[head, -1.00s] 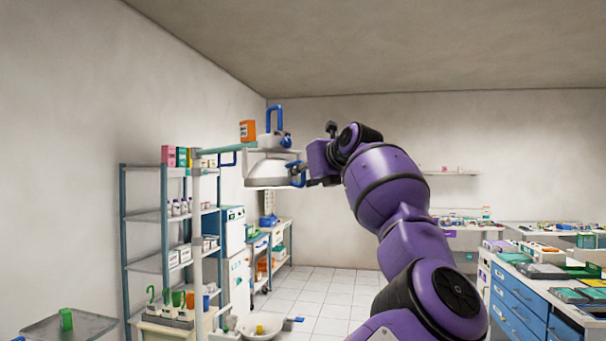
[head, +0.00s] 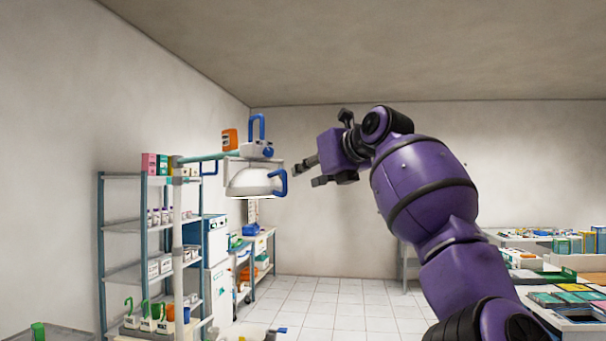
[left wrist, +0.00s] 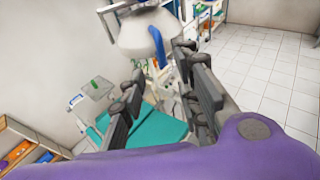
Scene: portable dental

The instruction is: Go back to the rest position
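A white lamp head (head: 250,184) hangs from an arm at left of centre in the head view, with a blue handle (head: 279,183) on its right side. My left gripper (head: 309,174), on the purple arm, is just right of this handle and apart from it. Its fingers are spread with nothing between them. In the left wrist view, my left gripper (left wrist: 160,64) is open and empty, and the lamp (left wrist: 148,34) with its blue handle (left wrist: 157,46) lies beyond the fingertips. My right gripper is not in view.
A shelf rack (head: 125,224) with bottles and boxes stands at the left. A work table (head: 588,262) with boxes and trays is at the right. The tiled floor (head: 335,300) between them is clear. In the left wrist view, a teal surface (left wrist: 158,138) lies below the fingers.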

